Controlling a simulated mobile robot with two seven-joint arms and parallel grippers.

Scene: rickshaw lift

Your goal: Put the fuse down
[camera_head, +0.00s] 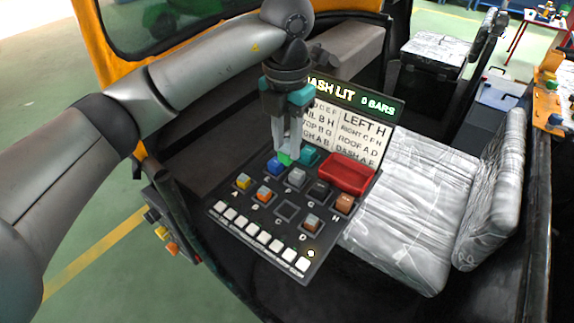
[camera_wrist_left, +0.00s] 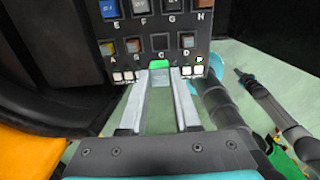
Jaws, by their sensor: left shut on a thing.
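My left gripper (camera_head: 286,157) is shut on a small green fuse (camera_head: 284,159) and holds it over the back left part of the dark fuse panel (camera_head: 232,233). In the left wrist view the green fuse (camera_wrist_left: 159,64) shows between the fingertips (camera_wrist_left: 160,78). The panel carries a yellow fuse (camera_head: 243,181) at A, a blue fuse (camera_head: 275,166) at E, a grey fuse (camera_head: 297,178) and others. Socket C (camera_head: 287,211) is empty. A red tray (camera_head: 347,178) sits at the panel's back right. My right gripper is not in view.
A lit sign (camera_head: 380,103) reading "DASH LIT" stands above a white label board (camera_head: 340,132) behind the panel. A row of white keys (camera_head: 262,237) lines the front edge. A wrapped seat (camera_head: 405,215) is on the right. A teal block (camera_head: 307,156) stands close to the fingers.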

